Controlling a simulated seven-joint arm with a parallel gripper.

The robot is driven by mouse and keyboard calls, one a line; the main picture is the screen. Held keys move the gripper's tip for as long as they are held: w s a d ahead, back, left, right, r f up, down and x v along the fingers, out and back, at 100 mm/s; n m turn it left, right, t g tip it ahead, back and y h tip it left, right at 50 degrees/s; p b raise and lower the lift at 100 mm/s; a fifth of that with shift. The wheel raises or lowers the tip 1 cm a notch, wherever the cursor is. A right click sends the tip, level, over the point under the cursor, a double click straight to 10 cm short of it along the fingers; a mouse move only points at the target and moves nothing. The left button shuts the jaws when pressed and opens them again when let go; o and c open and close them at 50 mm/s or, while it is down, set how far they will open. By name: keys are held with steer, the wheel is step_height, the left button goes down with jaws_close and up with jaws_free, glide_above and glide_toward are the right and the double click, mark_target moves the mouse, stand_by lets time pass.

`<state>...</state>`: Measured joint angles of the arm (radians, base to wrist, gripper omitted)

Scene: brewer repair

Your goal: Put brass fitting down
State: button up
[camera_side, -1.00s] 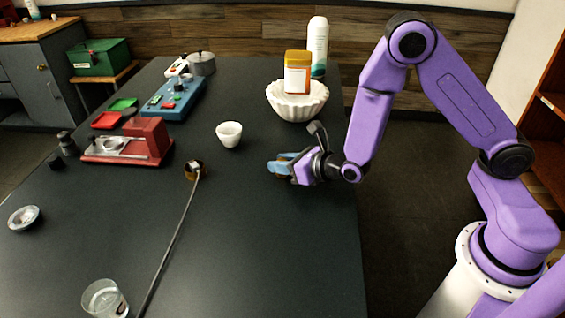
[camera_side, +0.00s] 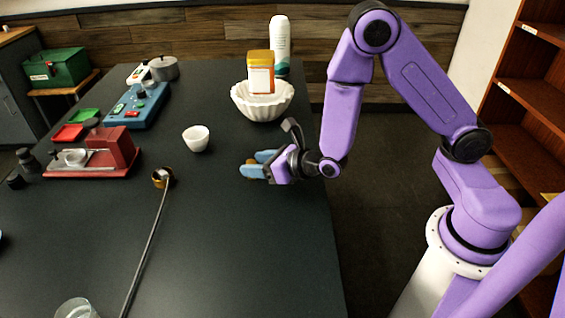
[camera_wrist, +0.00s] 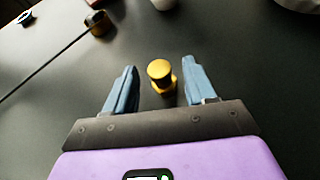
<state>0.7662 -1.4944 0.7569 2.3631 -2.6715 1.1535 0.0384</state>
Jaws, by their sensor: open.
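The brass fitting (camera_wrist: 160,75) shows in the wrist view as a small gold piece with a round top, standing upright on the dark table. My gripper (camera_wrist: 160,66) is open, with one blue finger on each side of the fitting and a visible gap to both. In the side view my gripper (camera_side: 257,163) is low over the right part of the table. The fitting cannot be made out there, between the blue fingers.
A white cup (camera_side: 196,138) and a fluted white bowl (camera_side: 262,102) stand behind my gripper. A long-handled brass ladle (camera_side: 162,178) lies to the left. A red machine (camera_side: 110,150) is further left. The table front is mostly clear.

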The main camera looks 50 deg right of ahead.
steer(key=shift+v, duration=4.9)
steer(key=shift+d+r, duration=0.2)
steer(key=shift+d, duration=0.05)
steer(key=s+d+r+m+g+h, duration=0.2)
steer(key=d+r+m+h, duration=0.1)
steer(key=d+m+h, duration=0.4)
steer(key=s+d+r+m+g+h, duration=0.2)
steer(key=s+d+r+m, duration=0.15)
steer(key=m, duration=0.55)
steer(key=s+a+m+g+y, duration=0.3)
steer(key=s+m+g, duration=0.1)
steer(key=s, duration=0.3)
steer(key=s+a+m+g+y, duration=0.3)
steer(key=s+m+g, duration=0.1)
steer(key=s, duration=0.4)
steer(key=shift+s+a+f+m+g, duration=0.25)
steer(key=shift+m+g, duration=0.15)
steer(key=shift+m, duration=0.5)
